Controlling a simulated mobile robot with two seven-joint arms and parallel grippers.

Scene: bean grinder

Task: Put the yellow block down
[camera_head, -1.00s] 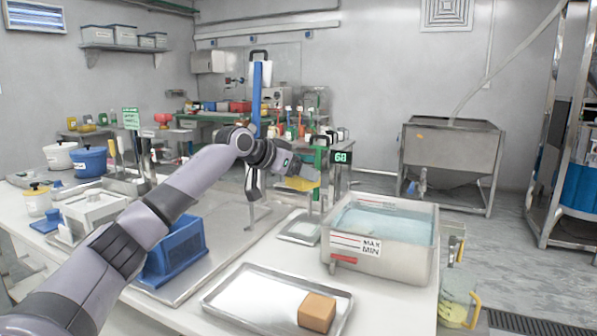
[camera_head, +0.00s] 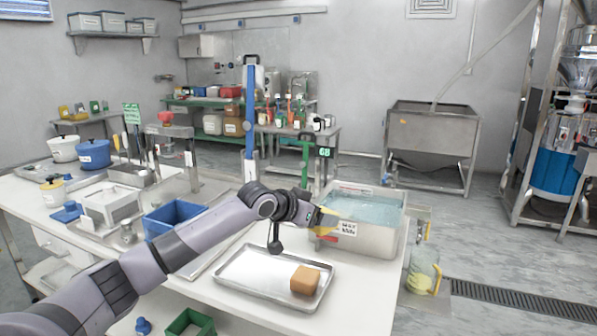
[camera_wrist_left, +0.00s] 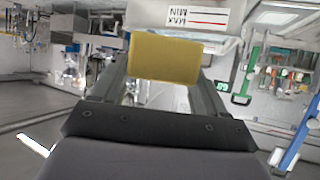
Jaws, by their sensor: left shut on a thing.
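The yellow block (camera_wrist_left: 165,59) is between the fingers of my left gripper (camera_wrist_left: 163,75) in the left wrist view. The gripper is shut on it. In the head view my left gripper (camera_head: 322,222) is in front of the water tank, above the right part of the metal tray (camera_head: 238,283). The yellow block (camera_head: 326,225) shows only in small part there, mostly hidden by the gripper. It is held up off the table. My right gripper is not in view.
An orange-brown block (camera_head: 305,280) sits in the tray's right part; the tray's left part is bare. The water tank (camera_head: 372,238) stands behind. A blue bin (camera_head: 172,218) is at left, and a green bin (camera_head: 190,324) is at the bottom.

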